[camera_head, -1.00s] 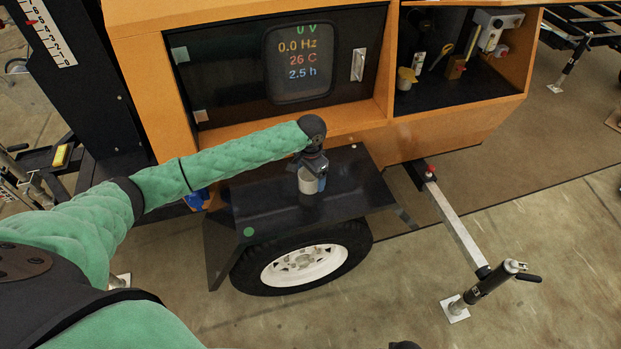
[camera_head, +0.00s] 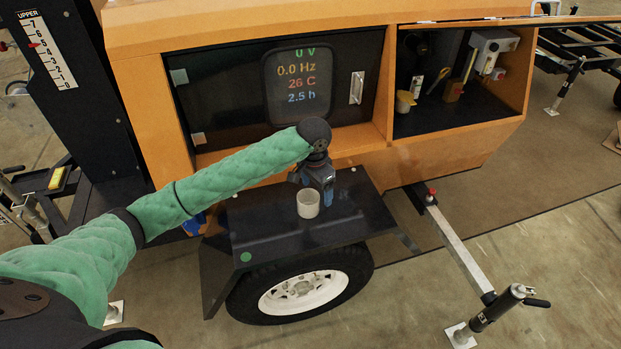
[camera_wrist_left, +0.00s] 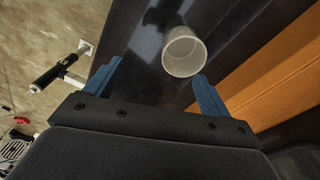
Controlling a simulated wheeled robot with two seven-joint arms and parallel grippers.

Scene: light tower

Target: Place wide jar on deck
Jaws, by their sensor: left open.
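The wide jar (camera_head: 308,203), a pale, open-topped cup, stands upright on the flat black deck (camera_head: 268,222) above the trailer wheel. My left gripper (camera_head: 320,184) is open and empty, just behind the jar on the cabinet side. In the left wrist view the jar (camera_wrist_left: 184,52) stands beyond the blue fingertips (camera_wrist_left: 156,82), nearer the right finger. It appears clear of both fingers, though a small gap is hard to judge. The jar's mouth faces the wrist camera, and it looks empty. My right gripper is not in view.
The orange cabinet with its display (camera_head: 298,82) rises behind the deck. An open compartment (camera_head: 450,108) at the right holds a yellow cup (camera_head: 404,101) and several tools. A metal outrigger bar (camera_head: 458,240) extends at the right. The deck around the jar is clear.

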